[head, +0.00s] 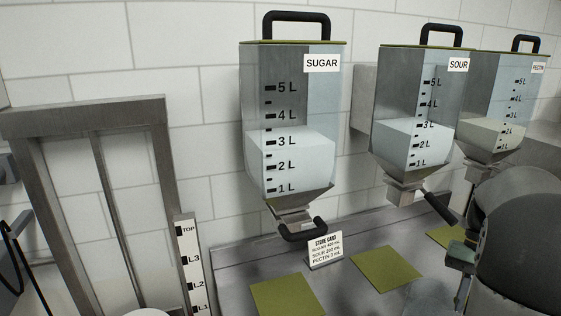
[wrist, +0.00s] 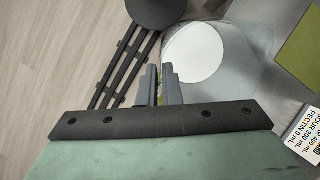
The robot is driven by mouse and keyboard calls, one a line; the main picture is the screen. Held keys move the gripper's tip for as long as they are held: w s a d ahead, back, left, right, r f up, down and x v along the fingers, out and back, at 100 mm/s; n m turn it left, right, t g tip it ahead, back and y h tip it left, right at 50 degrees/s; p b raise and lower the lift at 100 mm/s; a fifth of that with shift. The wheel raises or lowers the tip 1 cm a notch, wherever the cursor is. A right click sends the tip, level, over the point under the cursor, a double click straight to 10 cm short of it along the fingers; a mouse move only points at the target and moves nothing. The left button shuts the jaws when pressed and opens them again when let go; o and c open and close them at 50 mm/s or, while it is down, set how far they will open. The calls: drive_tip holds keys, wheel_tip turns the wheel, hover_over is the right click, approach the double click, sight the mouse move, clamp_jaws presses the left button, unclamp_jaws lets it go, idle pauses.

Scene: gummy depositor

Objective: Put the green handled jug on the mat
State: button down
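A clear jug with a white round area inside (wrist: 195,52) shows in the wrist view, just beyond my fingers. A strip of yellow-green handle (wrist: 158,92) shows between the fingers of my gripper (wrist: 159,84), which are close together on it. Most of the handle is hidden by the fingers. In the head view a translucent rounded shape (head: 430,299), seemingly the jug, is cut off at the bottom edge, beside my gripper's green body. Green mats lie on the bench: one at front left (head: 289,296), one in the middle (head: 387,268), one behind my arm (head: 443,236).
Dispensers for sugar (head: 290,160), sour (head: 412,140) and pectin (head: 500,128) hang on the wall above the mats, with black-handled outlets below. A store card (head: 325,249) stands between two mats. A metal frame (head: 90,130) and level gauge (head: 190,265) stand left. Wooden floor (wrist: 45,60) shows in the wrist view.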

drive_tip(key=w+d+r, duration=0.3)
drive_tip(key=w+d, duration=0.2)
drive_tip(key=d, duration=0.5)
drive_tip(key=shift+d+m, duration=0.25)
drive_tip(key=shift+m, duration=0.05)
drive_tip(key=shift+f, duration=0.1)
drive_tip(key=shift+a+r, duration=0.1)
drive_tip(key=shift+r, duration=0.15)
drive_tip(key=shift+a, duration=0.1)
idle(0.8)
